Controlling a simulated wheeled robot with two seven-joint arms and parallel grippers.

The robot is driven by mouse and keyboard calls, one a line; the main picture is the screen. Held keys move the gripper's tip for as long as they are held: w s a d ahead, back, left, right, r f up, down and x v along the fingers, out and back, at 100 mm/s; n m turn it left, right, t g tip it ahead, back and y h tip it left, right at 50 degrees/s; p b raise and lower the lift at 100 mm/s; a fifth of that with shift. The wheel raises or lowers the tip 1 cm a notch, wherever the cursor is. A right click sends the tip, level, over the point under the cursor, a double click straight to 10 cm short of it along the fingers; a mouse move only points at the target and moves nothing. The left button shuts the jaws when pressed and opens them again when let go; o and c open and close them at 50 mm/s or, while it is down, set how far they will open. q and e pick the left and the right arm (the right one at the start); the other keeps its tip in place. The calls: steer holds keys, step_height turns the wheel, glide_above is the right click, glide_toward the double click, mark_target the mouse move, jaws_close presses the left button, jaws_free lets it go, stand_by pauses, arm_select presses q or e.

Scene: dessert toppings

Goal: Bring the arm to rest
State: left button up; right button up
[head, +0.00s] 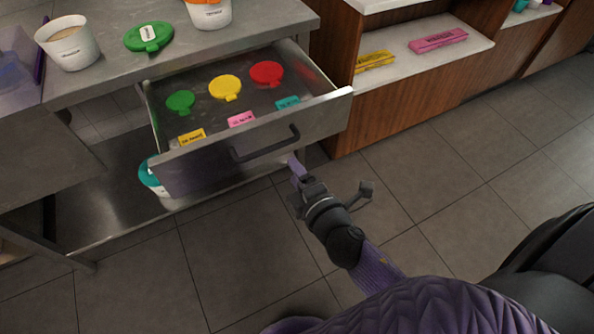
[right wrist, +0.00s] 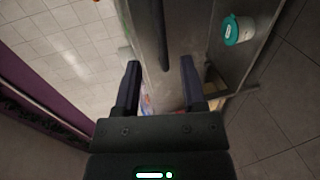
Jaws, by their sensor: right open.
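My right gripper (head: 327,180) is open and empty in front of the drawer, to the right of its handle (head: 265,149) in the head view. In the right wrist view its two fingers (right wrist: 160,85) stand apart with nothing held between them. The metal drawer (head: 327,98) is pulled open. It holds green (head: 181,101), yellow (head: 225,87) and red (head: 266,73) round lids, with yellow, pink and teal labels near its front. My left gripper is not in view.
On the counter (head: 104,88) stand a white tub (head: 68,47), a green lid (head: 148,37) and a white and orange tub (head: 209,13). A teal-lidded tub (head: 151,177) sits on the lower shelf. A wooden cabinet (head: 420,100) is at right. The floor (head: 430,170) is clear.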

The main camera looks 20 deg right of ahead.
steer(key=s+d+f+m+g+h, duration=0.15)
steer(key=s+f+m+g, duration=0.25)
steer(key=s+f, duration=0.5)
steer(key=s+d+f+m+g+y, duration=0.15)
steer(key=s+f+m+g, duration=0.35)
steer(key=f, duration=0.9)
steer(key=s+d+f+m+g, duration=0.1)
steer(key=s+f+m+g, duration=0.2)
steer(key=s, duration=0.9)
steer(key=s+d+f+m+g+h, duration=0.1)
steer(key=s+d+f+m+g, duration=0.1)
steer(key=s, duration=0.9)
step_height(320, 180, down, 2)
steer(key=shift+s+f+m+g, duration=0.2)
steer(key=shift+s+m+g, duration=0.15)
steer(key=shift+m+g, duration=0.6)
